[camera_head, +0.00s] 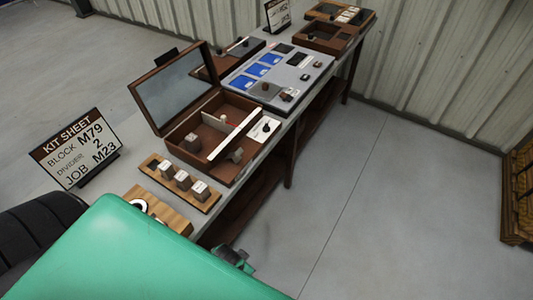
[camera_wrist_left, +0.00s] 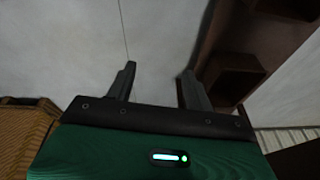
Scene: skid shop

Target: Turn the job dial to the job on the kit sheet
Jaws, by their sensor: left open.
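The kit sheet (camera_head: 76,149) stands on the bench at the left in the head view. It reads block M79, divider 2, job M23. A white plate with a small dark knob (camera_head: 266,128) sits at the right end of the open wooden box; it looks like a dial, but its marks are too small to read. My left gripper (camera_wrist_left: 157,88) is open and empty in the left wrist view, over the floor beside the bench. In the head view my green arm covers the near corner, and only a dark part of the gripper shows past it. My right gripper is not in view.
The wooden box (camera_head: 171,144) has a raised lid (camera_head: 174,84). A wooden strip (camera_head: 155,173) holds several metal blocks. A grey board (camera_head: 316,68) with blue panels lies farther back.

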